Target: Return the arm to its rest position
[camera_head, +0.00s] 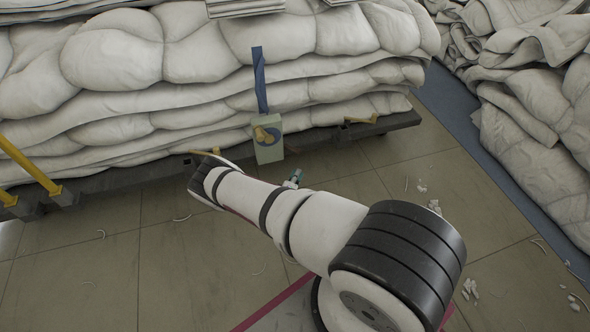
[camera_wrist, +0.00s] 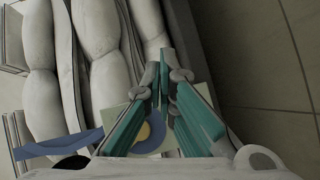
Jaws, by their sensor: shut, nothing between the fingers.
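My arm (camera_head: 295,222) reaches out low over the floor toward the front of a duvet stack in the head view. My gripper (camera_wrist: 170,70) shows in the wrist view with teal fingers, shut and empty. In the head view only a small teal bit of it shows beside the arm, and the rest is hidden.
White duvets (camera_head: 120,60) lie heaped on a dark low platform (camera_head: 395,119). A blue strap (camera_head: 260,80) hangs down to the box. Yellow posts (camera_head: 30,167) stand at the left. More duvets (camera_head: 540,120) lie at the right. The tiled floor (camera_head: 90,270) is open, with white scraps.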

